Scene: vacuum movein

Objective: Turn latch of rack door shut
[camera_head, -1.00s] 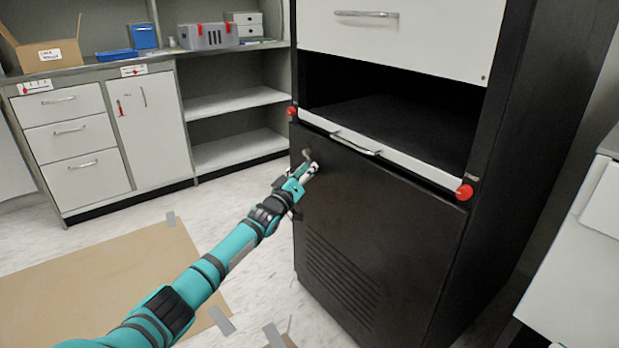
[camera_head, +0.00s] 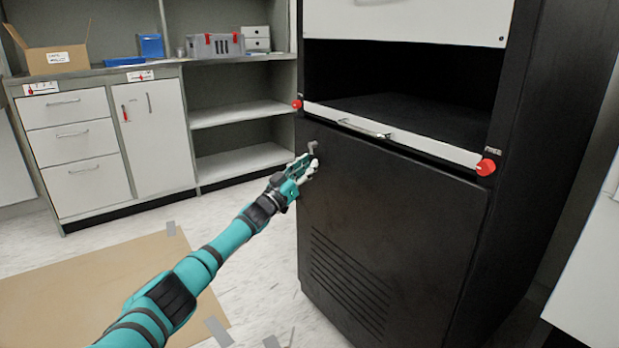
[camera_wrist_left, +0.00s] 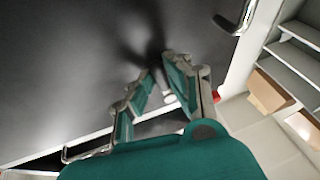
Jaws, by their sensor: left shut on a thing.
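The rack door (camera_head: 400,200) is the black lower front panel of the tall black rack, with vent slots low on its left. It looks closed. The latch (camera_head: 313,146) is a small grey lever at the door's upper left corner. My left gripper (camera_head: 309,163) is at this latch, shut on it, with its fingers close to the door. In the left wrist view its two fingers (camera_wrist_left: 160,72) stand close together in front of the dark door (camera_wrist_left: 70,60). They hide whatever part of the latch is between them. My right gripper is out of view.
A white shelf front (camera_head: 430,145) with a metal handle (camera_head: 365,128) crosses above the door. Red knobs (camera_head: 486,167) sit at its ends. A white drawer cabinet (camera_head: 75,145) and open shelves (camera_head: 240,115) stand behind left. Brown board (camera_head: 130,285) covers floor at the left.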

